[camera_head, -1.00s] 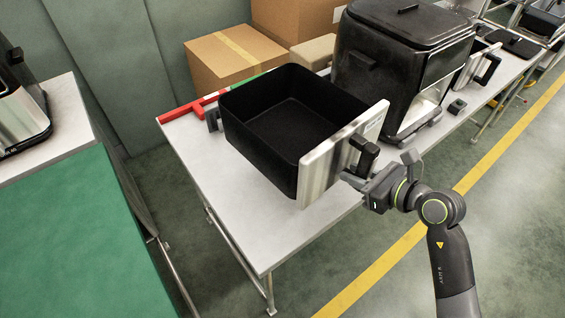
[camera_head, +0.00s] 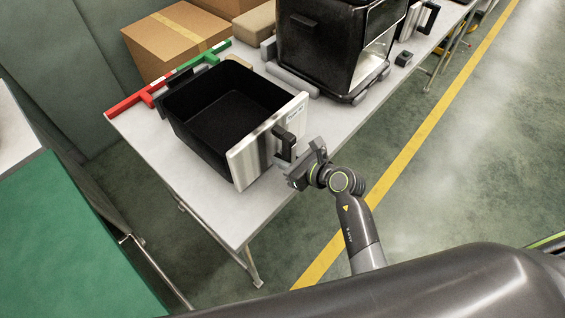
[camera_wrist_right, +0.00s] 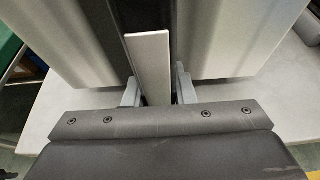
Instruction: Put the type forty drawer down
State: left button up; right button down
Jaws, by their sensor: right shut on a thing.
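The drawer (camera_head: 192,128) is an open, empty black box with a silver front plate (camera_head: 248,163) and a black handle (camera_head: 284,142). A small label with unclear print is at the plate's top right corner. The drawer is over the near end of the white table, upright, its base at or just above the top; I cannot tell if it touches. My right gripper (camera_head: 291,162) is shut on the handle from the right side. In the right wrist view the handle (camera_wrist_right: 149,60) stands between the two fingers, before the silver plate (camera_wrist_right: 235,40). My left gripper is out of view.
Red and green bars (camera_head: 137,102) lie along the table's far left edge, near the drawer's back. A black fryer body (camera_head: 315,50) stands beyond it, and cardboard boxes (camera_head: 165,45) stand behind. The white table (camera_head: 190,185) is bare in front of the drawer.

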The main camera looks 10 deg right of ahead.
jog(key=shift+f, duration=1.6)
jog(key=c, duration=1.6)
grip_release()
jog(key=shift+f, duration=0.2)
jog(key=shift+c, duration=0.2)
jog(key=o, duration=0.4)
jog(key=shift+o, duration=0.2)
jog(key=shift+r, duration=0.1)
jog(key=shift+r, duration=0.15)
jog(key=b+v, duration=0.1)
jog(key=v, duration=1.1)
